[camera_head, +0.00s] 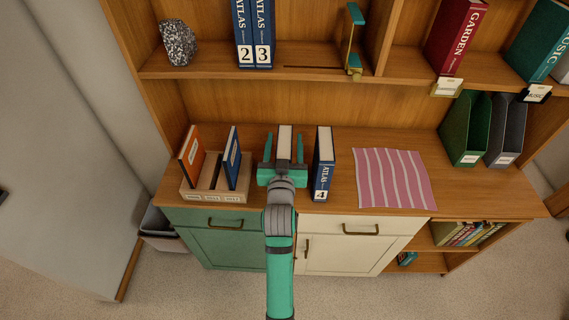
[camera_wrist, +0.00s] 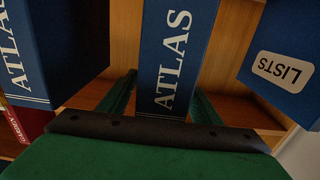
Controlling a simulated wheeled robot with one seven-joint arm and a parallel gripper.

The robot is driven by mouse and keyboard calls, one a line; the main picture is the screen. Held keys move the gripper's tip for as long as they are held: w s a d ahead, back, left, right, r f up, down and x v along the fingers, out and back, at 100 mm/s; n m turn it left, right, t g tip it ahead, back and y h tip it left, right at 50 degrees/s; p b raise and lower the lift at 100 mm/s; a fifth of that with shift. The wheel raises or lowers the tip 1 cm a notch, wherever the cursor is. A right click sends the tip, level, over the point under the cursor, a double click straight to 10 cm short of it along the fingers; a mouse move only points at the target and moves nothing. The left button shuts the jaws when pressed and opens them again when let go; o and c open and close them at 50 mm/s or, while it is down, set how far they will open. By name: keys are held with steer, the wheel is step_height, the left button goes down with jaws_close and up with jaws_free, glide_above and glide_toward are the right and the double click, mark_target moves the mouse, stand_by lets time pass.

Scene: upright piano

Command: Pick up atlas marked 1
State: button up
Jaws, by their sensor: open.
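A blue book with "ATLAS" on its spine (camera_wrist: 172,60) stands upright on the counter. Its pale page edge (camera_head: 285,133) shows in the head view. My gripper (camera_head: 284,147) is open, with one green finger on each side of this book; I cannot tell whether they touch it. The wrist view shows the spine between the fingers, but its number is hidden behind my gripper's body. Atlas 4 (camera_head: 323,165) stands upright just to the right, and its spine also shows at left in the wrist view (camera_wrist: 45,50).
Atlases 2 (camera_head: 242,35) and 3 (camera_head: 263,35) stand on the upper shelf beside a green-and-gold bookend (camera_head: 353,40). A wooden sorter (camera_head: 212,193) with an orange and a blue book is at left. A pink striped cloth (camera_head: 393,178) lies at right. The shelf board overhangs behind.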

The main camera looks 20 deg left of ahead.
steer(key=shift+w, duration=0.1)
steer(key=shift+c, duration=0.4)
jaws_close()
steer(key=shift+r, duration=0.1)
steer(key=shift+r, duration=0.1)
